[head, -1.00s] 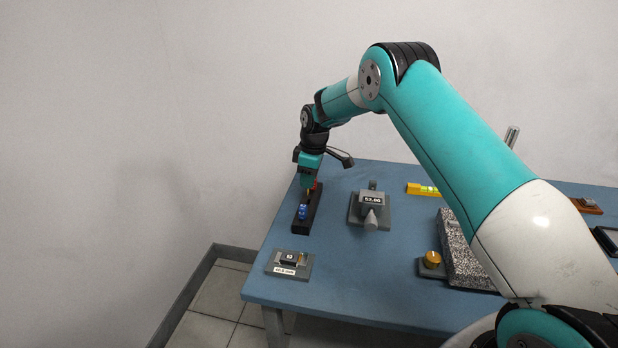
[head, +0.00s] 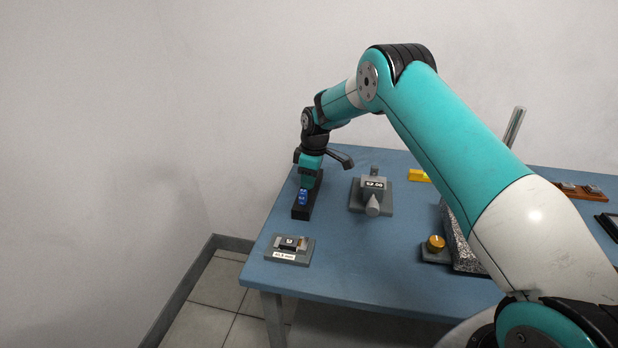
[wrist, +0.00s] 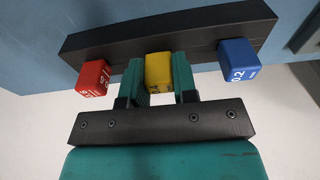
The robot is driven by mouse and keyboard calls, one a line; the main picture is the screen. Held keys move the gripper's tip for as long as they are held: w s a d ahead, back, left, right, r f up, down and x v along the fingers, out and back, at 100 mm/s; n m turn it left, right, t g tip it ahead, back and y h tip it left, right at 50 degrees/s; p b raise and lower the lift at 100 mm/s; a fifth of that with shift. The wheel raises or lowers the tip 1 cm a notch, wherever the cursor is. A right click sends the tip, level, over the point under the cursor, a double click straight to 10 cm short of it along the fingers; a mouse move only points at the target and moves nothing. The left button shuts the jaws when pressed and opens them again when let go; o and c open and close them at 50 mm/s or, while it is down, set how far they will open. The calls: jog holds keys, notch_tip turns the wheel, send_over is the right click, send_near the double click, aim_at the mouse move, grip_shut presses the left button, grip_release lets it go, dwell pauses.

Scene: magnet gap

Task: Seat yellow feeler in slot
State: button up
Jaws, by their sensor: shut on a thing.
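The yellow feeler (wrist: 158,72) is a yellow block between my gripper's two teal fingers in the wrist view. My gripper (wrist: 159,82) is shut on it. The block is at the middle of a black rack (wrist: 130,38), between a red feeler (wrist: 93,77) and a blue feeler (wrist: 238,60). I cannot tell whether it still touches the rack. In the head view my gripper (head: 309,182) is low at the black rack (head: 302,213), just behind the blue feeler (head: 303,197); the yellow and red feelers are hidden there. Which fixture holds the slot is unclear.
A small grey fixture (head: 275,254) with a white label stands at the table's front left. A grey device with a display (head: 373,183) stands right of the rack. A gold knob (head: 435,243) and a speckled block (head: 462,245) lie further right, partly behind my arm.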

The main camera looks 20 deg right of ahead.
jog(key=shift+f, duration=0.2)
dwell(0.7)
jog(key=o, duration=1)
jog(key=shift+c, duration=0.2)
jog(key=c, duration=0.5)
jog(key=shift+r+p, duration=1.25)
jog(key=shift+r, duration=1.05)
